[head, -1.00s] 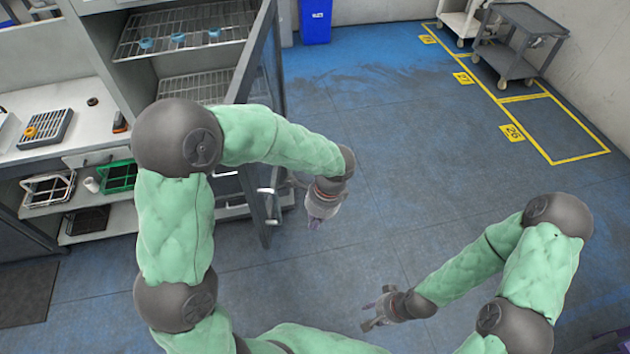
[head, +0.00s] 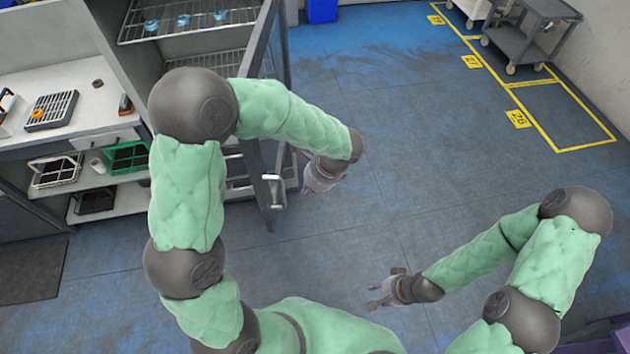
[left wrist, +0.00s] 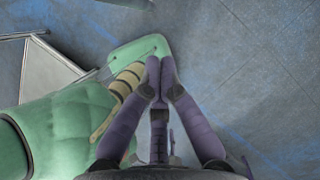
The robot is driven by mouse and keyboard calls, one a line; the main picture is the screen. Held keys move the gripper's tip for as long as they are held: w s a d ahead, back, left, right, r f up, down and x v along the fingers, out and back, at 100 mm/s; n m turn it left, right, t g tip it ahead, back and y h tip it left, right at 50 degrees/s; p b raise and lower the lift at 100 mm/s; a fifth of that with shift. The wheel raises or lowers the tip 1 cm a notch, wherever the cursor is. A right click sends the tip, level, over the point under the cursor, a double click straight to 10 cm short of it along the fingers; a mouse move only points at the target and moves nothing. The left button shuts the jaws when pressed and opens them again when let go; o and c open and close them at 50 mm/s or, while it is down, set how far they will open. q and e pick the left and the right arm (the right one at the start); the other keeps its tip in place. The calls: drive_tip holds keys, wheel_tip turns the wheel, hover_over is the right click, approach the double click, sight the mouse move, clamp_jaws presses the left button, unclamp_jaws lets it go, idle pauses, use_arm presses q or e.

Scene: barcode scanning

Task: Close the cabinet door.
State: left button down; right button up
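The grey cabinet (head: 180,52) stands at the left in the head view, with wire shelves inside. Its door (head: 262,75) is open, swung out towards me and seen nearly edge-on. A silver handle (head: 276,192) is low on the door's right face. My left gripper (head: 307,189) is just right of the door near the handle; contact cannot be told. In the left wrist view, its purple fingertips (left wrist: 160,72) are together with nothing between them. My right gripper (head: 374,295) is open and empty, lower right over the floor. My left arm hides part of the cabinet and door.
A counter (head: 95,112) with a tray (head: 52,109) stands left of the cabinet, with baskets on the shelves below. A blue bin (head: 321,10) is behind the door. A grey cart (head: 524,45) stands at the far right. The blue floor between is clear.

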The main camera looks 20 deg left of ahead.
use_arm(q)
drive_tip(key=shift+s+a, duration=0.1)
drive_tip(key=shift+a, duration=1.9)
drive_tip(key=shift+a, duration=0.1)
